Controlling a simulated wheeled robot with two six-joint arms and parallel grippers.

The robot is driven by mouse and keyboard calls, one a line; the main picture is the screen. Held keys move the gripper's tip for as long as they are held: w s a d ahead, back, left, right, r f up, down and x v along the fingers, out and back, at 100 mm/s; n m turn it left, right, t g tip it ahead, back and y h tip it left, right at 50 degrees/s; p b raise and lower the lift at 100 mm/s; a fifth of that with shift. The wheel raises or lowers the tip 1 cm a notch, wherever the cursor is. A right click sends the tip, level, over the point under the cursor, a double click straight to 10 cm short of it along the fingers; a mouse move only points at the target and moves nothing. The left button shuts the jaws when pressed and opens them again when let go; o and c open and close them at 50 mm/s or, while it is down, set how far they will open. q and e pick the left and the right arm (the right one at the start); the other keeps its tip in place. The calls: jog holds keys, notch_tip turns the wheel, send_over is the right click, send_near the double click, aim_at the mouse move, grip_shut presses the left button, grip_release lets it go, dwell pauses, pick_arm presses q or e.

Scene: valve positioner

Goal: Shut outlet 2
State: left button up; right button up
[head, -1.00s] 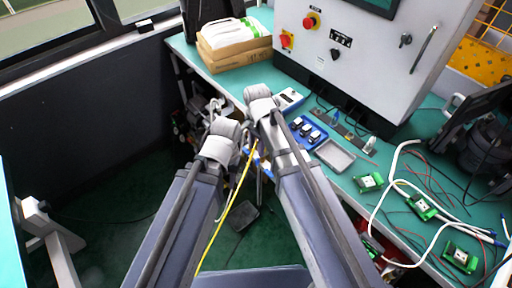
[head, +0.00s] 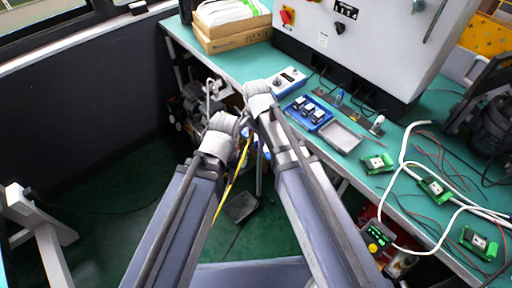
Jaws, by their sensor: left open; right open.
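I cannot tell which part is outlet 2; no readable label shows. On the green bench, a blue holder (head: 306,112) carries several small white-and-dark parts. Behind it is a row of small fittings, including one with a blue top (head: 338,98) and a pale upright one (head: 377,124). A white-and-blue box with a dark knob (head: 289,81) stands left of the holder. My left gripper (head: 243,140) and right gripper (head: 252,113) are close together near the bench's front edge, left of the holder. Both are open, with their fingers largely hidden by my wrists. Neither visibly holds anything.
A large grey cabinet (head: 365,45) stands behind the fittings. An empty grey tray (head: 341,136) lies right of the holder. Green circuit boards (head: 434,186) and a white cable (head: 403,158) cover the right bench. Cardboard boxes (head: 231,30) stand at the back left.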

jog(key=shift+f, duration=0.1)
grip_shut()
dwell(0.3)
